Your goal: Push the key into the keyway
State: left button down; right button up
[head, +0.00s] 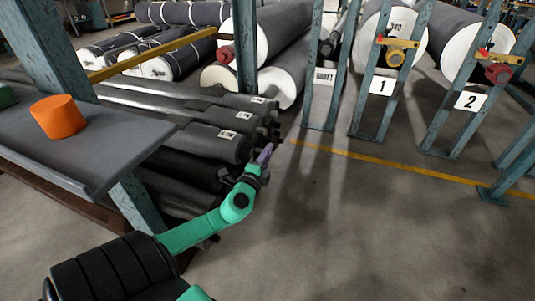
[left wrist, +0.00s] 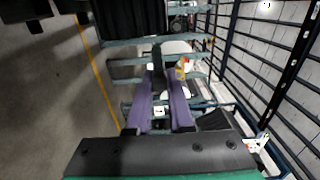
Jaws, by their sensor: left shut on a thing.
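My left gripper (head: 265,154) has purple fingers and reaches out on its green arm beside the ends of the stacked grey rolls. In the left wrist view its fingers (left wrist: 159,72) are closed on a narrow dark piece (left wrist: 157,57), which appears to be the key; its outline is hard to make out. In the head view the key is too small to tell from the fingers. A stand with a "SHAFT" sign (head: 325,76) is further back, right of the gripper and apart from it. I cannot make out the keyway. My right gripper is not in view.
Dark rolls (head: 205,139) lie stacked left of the gripper. A grey shelf (head: 100,150) at the left carries an orange cylinder (head: 58,117). Stands signed 1 (head: 381,86) and 2 (head: 470,101) are at the right. The floor (head: 380,220) in front is clear, crossed by a yellow line.

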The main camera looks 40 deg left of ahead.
aim_at(257, 151)
pick_arm(q)
jog(key=shift+b, duration=0.3)
dwell(0.7)
jog(key=shift+a, duration=0.2)
jog(key=shift+s+a+b, duration=0.3)
jog(key=shift+a+b, duration=0.2)
jog(key=shift+a, duration=0.2)
jog(key=shift+s+a+b, duration=0.25)
jog(key=shift+a+b, duration=0.25)
jog(key=shift+a, duration=0.2)
